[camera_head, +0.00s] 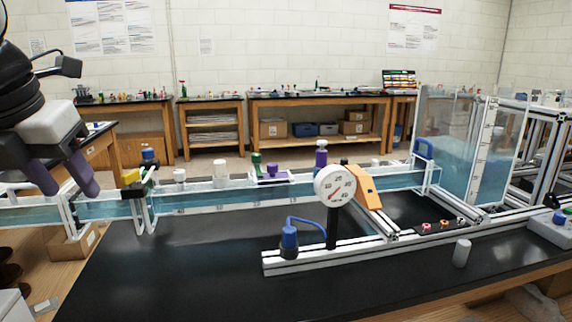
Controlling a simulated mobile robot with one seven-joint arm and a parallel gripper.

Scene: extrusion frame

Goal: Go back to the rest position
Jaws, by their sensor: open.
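My gripper (68,180) is at the left edge of the head view, above the left end of the water channel. Its two purple-tipped fingers are spread apart and nothing shows between them. Part of my arm is cut off by the picture's left edge. The extrusion frame (330,251) lies on the black bench to the right, well away from my gripper.
A long clear water channel (200,198) crosses the black bench (160,275). A round white gauge (335,186), a blue fitting (289,238) and an orange part (366,187) stand by the frame. A clear tank (490,155) rises at right. The bench's front left is clear.

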